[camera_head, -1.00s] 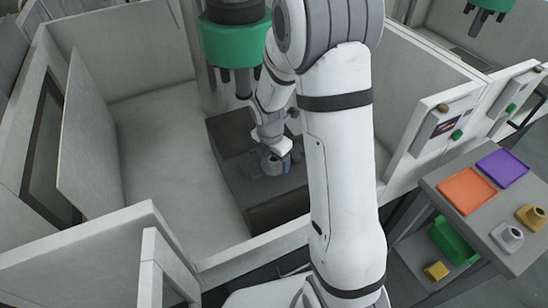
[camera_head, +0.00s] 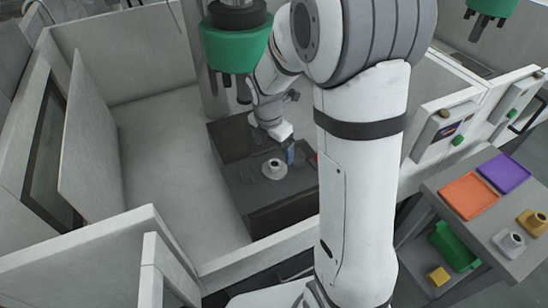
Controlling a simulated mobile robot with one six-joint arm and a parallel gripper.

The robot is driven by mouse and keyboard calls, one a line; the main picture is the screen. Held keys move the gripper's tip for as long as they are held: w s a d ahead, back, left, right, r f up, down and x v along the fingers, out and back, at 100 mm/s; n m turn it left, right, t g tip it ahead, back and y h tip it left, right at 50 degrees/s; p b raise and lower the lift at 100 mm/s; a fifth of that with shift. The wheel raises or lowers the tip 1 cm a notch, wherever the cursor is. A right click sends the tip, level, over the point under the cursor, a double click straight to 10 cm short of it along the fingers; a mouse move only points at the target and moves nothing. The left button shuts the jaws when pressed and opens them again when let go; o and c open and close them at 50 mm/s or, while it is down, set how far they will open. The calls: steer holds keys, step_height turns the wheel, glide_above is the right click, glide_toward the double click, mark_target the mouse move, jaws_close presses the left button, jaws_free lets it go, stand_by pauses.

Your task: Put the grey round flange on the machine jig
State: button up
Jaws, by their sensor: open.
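A grey round flange (camera_head: 274,169) with a dark centre hole sits upright on the dark machine jig (camera_head: 243,190) inside the enclosure. My gripper (camera_head: 290,153) is open, just behind and to the right of the flange. A small gap seems to show between them. Its fingers are small and partly hidden in this view. My large white arm covers the right end of the jig.
A green machine head (camera_head: 236,48) hangs above the jig. Pale enclosure walls (camera_head: 130,65) surround it. At right, a side table (camera_head: 466,222) carries orange (camera_head: 470,195) and purple (camera_head: 504,172) trays, a grey part (camera_head: 509,243) and a yellow part (camera_head: 532,222). A green bin (camera_head: 455,246) is below.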

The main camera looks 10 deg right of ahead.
mark_target(272, 167)
steer(key=s+r+m+t, duration=0.1)
steer(key=s+r+m, duration=0.5)
steer(key=s+m, duration=0.3)
steer(key=s+r+m+t+y, duration=0.1)
steer(key=s+r+m, duration=0.5)
steer(key=s+m, duration=0.4)
steer(key=m, duration=0.5)
steer(key=shift+s+d+r+m, duration=0.25)
steer(key=shift+d+m, duration=0.1)
steer(key=shift+m, duration=0.05)
steer(key=shift+c, duration=0.2)
